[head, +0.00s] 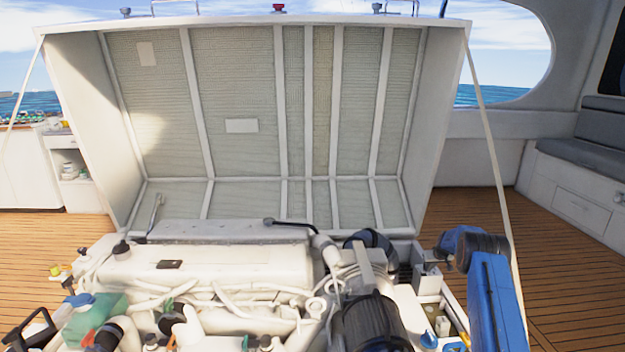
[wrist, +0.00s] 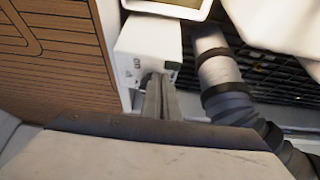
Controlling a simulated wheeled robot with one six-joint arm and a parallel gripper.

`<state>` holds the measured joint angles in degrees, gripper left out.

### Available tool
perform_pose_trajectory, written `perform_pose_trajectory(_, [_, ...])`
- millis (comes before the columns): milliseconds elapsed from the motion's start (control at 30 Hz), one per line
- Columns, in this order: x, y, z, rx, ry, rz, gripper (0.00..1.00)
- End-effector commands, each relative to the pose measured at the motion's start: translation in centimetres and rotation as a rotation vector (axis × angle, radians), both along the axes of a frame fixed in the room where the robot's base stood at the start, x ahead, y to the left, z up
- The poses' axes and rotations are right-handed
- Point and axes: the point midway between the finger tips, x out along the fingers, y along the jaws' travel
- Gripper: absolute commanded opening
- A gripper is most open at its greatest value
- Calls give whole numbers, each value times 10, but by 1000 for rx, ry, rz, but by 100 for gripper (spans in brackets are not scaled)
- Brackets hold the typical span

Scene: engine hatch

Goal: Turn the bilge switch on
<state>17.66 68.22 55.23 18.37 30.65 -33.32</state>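A white switch box (wrist: 148,45) fills the upper middle of the wrist view. Its front face has small dark markings, a dark green patch and a dark round part right at my fingertips. I take this as the bilge switch; its lever and position cannot be made out behind the fingers. My gripper (wrist: 157,80) has its two grey fingers together, with nothing seen between them. The tips are at the lower front of the box, touching or very close.
A ribbed grey hose (wrist: 222,80) runs close to the right of the box, over a dark grating. Wooden deck (wrist: 45,50) lies to the left. The white engine (head: 200,265) fills the hatch under the raised lid (head: 240,110). A lid strut (head: 490,140) stands near my arm.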

Motion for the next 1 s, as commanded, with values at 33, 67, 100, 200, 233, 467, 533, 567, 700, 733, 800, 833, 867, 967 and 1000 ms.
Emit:
perform_pose_trajectory(33, [1,1,0,0,-1,0,0])
perform_pose_trajectory(67, [1,1,0,0,-1,0,0])
perform_pose_trajectory(100, [0,1,0,0,-1,0,0])
perform_pose_trajectory(200, [-1,1,1,0,-1,0,0])
perform_pose_trajectory(233, [-1,1,1,0,-2,0,0])
perform_pose_trajectory(467, [-7,3,1,0,-1,0,0])
perform_pose_trajectory(533, [-7,2,3,0,-1,0,0])
perform_pose_trajectory(567, [-7,2,4,0,-1,0,0])
perform_pose_trajectory(700, [-7,2,14,0,-2,0,0])
perform_pose_trajectory(733, [-7,2,17,0,-2,0,0])
perform_pose_trajectory(800, [-7,2,25,-1,-3,0,0])
perform_pose_trajectory(833, [-7,2,27,-1,-2,0,0])
perform_pose_trajectory(867, [-7,2,30,-1,-2,0,0])
perform_pose_trajectory(967, [-7,2,39,0,-1,1,0])
perform_pose_trajectory(1000, [-7,2,43,0,-1,1,0])
